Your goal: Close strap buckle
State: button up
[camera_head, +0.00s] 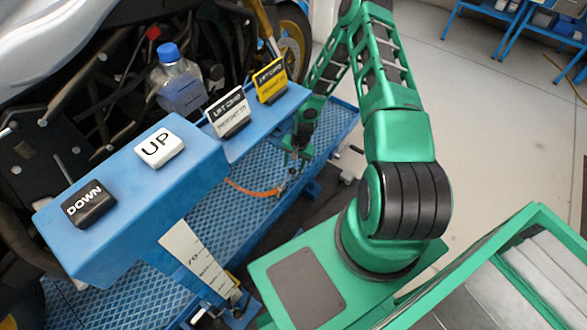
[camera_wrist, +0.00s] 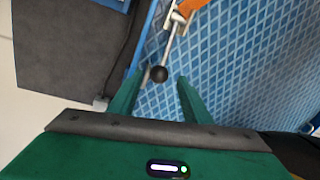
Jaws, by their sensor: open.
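An orange strap (camera_head: 255,191) lies across the blue lift platform in the head view, and its end shows at the top of the wrist view (camera_wrist: 190,6). A metal buckle (camera_wrist: 178,18) sits at the strap's end. Its thin silver lever (camera_wrist: 169,45) ends in a black ball knob (camera_wrist: 159,74) and points toward my gripper. My gripper (camera_wrist: 160,80) is open, with the knob showing between its two green fingertips. I cannot tell whether the fingers touch it. In the head view my gripper (camera_head: 297,158) hangs low over the platform, near the buckle, which is small there.
The blue patterned platform (camera_head: 265,165) lies under the motorcycle (camera_head: 100,110). A blue beam carries UP (camera_head: 160,147) and DOWN (camera_head: 88,206) buttons and two cards (camera_head: 227,110). A blue-capped bottle (camera_head: 179,85) stands behind it. Grey floor (camera_head: 490,110) is open at right.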

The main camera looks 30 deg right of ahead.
jog(key=shift+w+a+f, duration=0.1)
jog(key=shift+w+f, duration=0.05)
jog(key=shift+f, duration=1.2)
